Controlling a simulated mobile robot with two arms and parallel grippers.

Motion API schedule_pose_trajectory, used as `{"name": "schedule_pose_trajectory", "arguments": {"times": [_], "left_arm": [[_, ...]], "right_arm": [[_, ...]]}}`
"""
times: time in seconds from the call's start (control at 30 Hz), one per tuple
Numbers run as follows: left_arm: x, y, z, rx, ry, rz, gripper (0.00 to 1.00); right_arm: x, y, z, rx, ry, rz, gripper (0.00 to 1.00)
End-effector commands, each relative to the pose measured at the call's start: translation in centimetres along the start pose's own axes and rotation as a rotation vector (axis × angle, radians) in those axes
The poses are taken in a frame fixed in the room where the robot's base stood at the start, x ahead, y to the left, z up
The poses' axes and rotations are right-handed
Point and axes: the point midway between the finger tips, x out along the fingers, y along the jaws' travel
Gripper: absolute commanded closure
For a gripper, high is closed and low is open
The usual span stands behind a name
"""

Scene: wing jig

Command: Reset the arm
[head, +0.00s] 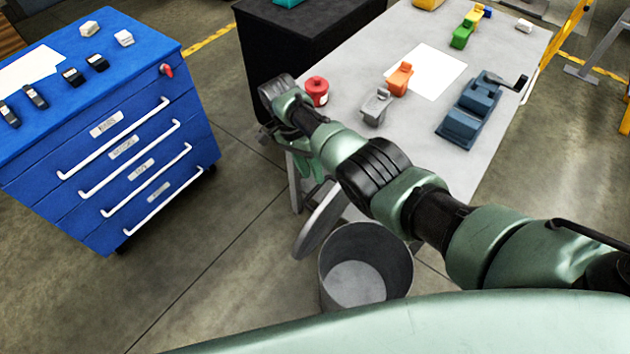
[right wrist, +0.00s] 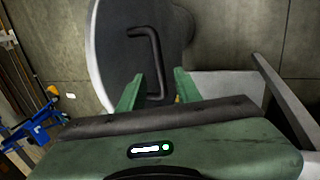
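My right arm reaches from the lower right to the table's near left corner in the head view. My right gripper (head: 312,170) is beside that corner, partly hidden by the arm. In the right wrist view its two green fingers (right wrist: 157,92) stand apart. A black bar handle (right wrist: 152,50) on a grey rounded panel (right wrist: 112,55) shows beyond and between the fingertips. I cannot tell whether the fingers touch the handle. The panel also shows in the head view as a tilted grey disc (head: 318,226) below the table edge. My left gripper is not in view.
The grey table (head: 520,50) bears a blue vise-like block (head: 470,112), an orange part (head: 399,80), a grey part (head: 376,107) and a red container (head: 317,90). A grey bin (head: 335,278) stands below my arm. A blue drawer cabinet (head: 190,72) is left; floor between is clear.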

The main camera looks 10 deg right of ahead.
Motion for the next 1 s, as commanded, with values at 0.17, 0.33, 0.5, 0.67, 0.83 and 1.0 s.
{"name": "schedule_pose_trajectory", "arguments": {"times": [0.17, 0.33, 0.5, 0.67, 0.83, 1.0], "left_arm": [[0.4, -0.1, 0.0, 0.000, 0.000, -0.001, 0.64], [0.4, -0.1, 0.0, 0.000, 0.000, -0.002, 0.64], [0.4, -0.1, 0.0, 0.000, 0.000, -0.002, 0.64], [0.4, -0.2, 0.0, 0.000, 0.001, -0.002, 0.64], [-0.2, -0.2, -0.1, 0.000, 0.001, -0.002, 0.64], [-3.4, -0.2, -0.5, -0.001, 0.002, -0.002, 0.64]], "right_arm": [[-2.1, -0.1, 0.0, -0.001, 0.000, -0.001, 0.66], [-2.6, 0.0, 0.0, -0.001, -0.001, 0.001, 0.66], [-2.6, 0.0, 0.0, -0.001, -0.001, 0.001, 0.66], [-2.6, 0.0, 0.0, -0.001, -0.001, 0.001, 0.66], [-3.2, 0.2, 0.0, -0.001, -0.001, 0.000, 0.66], [-6.2, 1.3, 0.0, -0.001, -0.001, 0.000, 0.66]]}}
